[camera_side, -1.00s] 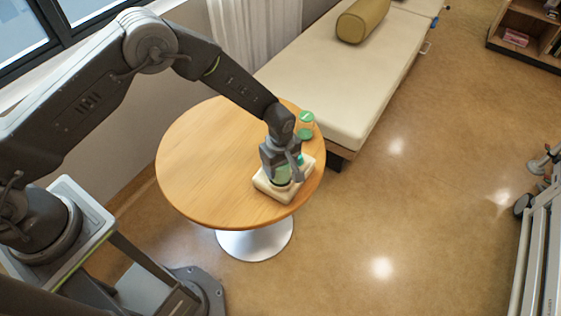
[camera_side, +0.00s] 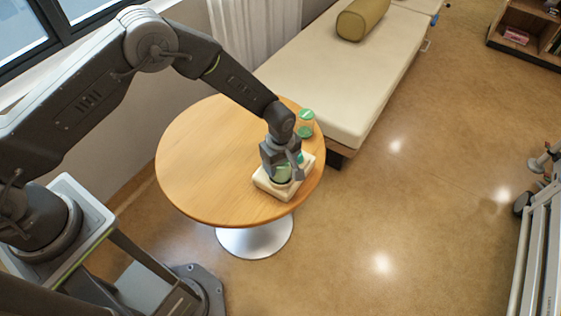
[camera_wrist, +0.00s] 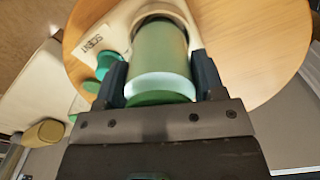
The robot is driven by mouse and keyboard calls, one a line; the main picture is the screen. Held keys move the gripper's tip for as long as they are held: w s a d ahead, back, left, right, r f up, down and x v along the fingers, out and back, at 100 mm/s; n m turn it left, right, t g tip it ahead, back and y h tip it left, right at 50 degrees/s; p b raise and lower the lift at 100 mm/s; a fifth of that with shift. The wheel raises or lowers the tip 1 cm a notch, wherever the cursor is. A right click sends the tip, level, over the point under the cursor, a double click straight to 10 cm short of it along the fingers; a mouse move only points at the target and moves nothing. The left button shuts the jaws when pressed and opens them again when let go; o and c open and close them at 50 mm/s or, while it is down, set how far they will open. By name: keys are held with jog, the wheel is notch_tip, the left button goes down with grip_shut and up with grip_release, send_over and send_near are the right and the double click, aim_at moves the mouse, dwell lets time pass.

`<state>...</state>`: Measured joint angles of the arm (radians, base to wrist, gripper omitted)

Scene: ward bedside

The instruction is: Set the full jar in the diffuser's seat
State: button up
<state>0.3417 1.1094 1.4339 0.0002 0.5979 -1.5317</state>
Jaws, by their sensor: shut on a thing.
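A green jar (camera_wrist: 160,55) with a pale band and a darker green end stands between the fingers of my gripper (camera_wrist: 158,82), which is shut on it. In the side view my gripper (camera_side: 283,170) is over the cream diffuser (camera_side: 267,188), with the green jar (camera_side: 283,175) below it. The wrist view shows the diffuser (camera_wrist: 122,22) with a "SCENT" label and a dark round seat rim (camera_wrist: 152,14) around the jar's far end. The jar's bottom is hidden, so I cannot tell whether it rests fully in the seat.
Another clear jar with green lid (camera_side: 306,116) stands on the round wooden table (camera_side: 205,165), behind the diffuser. A teal part (camera_side: 300,158) shows right beside my gripper. A cream bed (camera_side: 340,80) borders the table. The table's left side is clear.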

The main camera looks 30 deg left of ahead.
jog(key=shift+f, duration=0.4)
jog(key=o, duration=1.3)
jog(key=shift+r, duration=4)
